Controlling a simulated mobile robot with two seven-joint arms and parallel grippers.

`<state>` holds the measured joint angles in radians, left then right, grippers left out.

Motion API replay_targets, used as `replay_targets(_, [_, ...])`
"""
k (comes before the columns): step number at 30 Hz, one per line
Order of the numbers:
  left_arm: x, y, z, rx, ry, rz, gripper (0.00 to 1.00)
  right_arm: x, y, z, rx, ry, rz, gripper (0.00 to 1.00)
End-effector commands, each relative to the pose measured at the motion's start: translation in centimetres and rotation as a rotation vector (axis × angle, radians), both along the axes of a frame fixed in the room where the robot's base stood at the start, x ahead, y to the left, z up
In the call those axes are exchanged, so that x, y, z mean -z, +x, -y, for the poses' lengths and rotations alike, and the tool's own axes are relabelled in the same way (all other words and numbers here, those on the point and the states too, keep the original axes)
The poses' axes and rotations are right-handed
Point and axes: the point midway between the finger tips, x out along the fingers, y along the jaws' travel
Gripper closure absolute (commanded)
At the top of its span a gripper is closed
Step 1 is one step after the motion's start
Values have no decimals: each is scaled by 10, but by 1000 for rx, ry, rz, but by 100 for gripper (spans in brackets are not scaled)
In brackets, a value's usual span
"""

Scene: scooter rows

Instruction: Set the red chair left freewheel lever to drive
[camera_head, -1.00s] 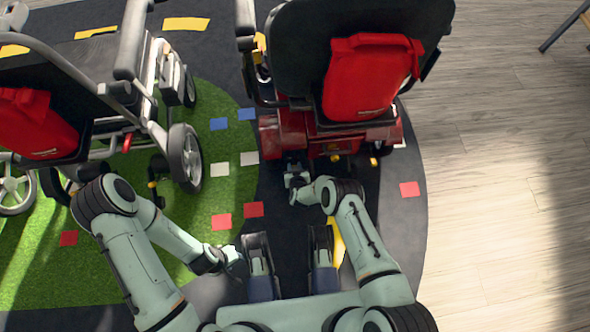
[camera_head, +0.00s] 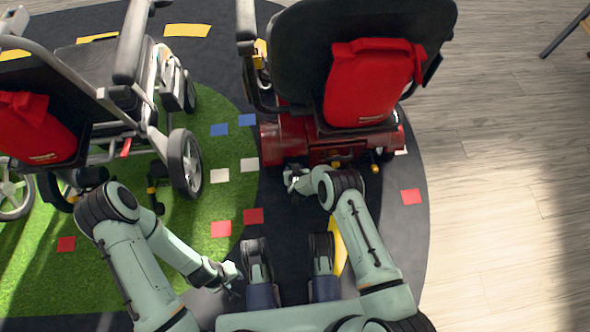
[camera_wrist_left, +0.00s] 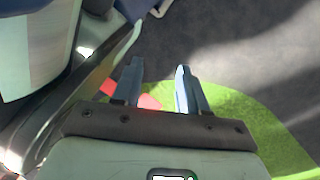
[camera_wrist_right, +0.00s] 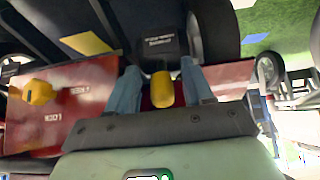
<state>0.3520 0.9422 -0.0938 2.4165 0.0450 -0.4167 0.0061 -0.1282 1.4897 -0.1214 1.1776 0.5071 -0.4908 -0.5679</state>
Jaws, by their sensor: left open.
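The red chair (camera_head: 285,140) stands at the top centre of the head view, its red rear body facing me. My right gripper (camera_head: 292,180) is at the left part of that rear. In the right wrist view, my right gripper (camera_wrist_right: 161,75) is open, with a yellow-tipped lever (camera_wrist_right: 162,90) between its fingers and gaps visible on both sides. A second yellow lever (camera_wrist_right: 38,92) is off to the left there. The lever's exact setting cannot be told. My left gripper (camera_head: 236,283) is low in the head view, open and empty in the left wrist view (camera_wrist_left: 155,85).
A wheelchair (camera_head: 184,160) with a red bag (camera_head: 40,130) stands on the green patch at left. A red bag (camera_head: 368,85) hangs on the red chair's backrest. In the right wrist view, a black wheel (camera_wrist_right: 215,30) is close to the fingers.

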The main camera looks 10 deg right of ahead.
Motion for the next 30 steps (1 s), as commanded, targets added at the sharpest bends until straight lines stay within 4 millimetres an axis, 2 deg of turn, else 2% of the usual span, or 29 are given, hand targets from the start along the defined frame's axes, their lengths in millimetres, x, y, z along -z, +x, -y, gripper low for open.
replay_targets(5, [-3, 5, 0, 1, 1, 16, 57, -5, -3, 0, 0, 0, 0, 49])
replay_targets(8, [-11, 17, 1, 5, 4, 56, 57, -15, -11, 0, -1, -1, -1, 49])
replay_targets(15, [-45, 65, 8, 20, 14, 215, 57, -55, -41, 0, -1, 0, 0, 49])
replay_targets(22, [-76, 101, 13, 26, 20, 339, 57, -86, -67, 0, -1, 0, 0, 49])
replay_targets(30, [-92, 109, 19, 32, 14, 370, 57, -104, -83, 0, 0, 0, 0, 49])
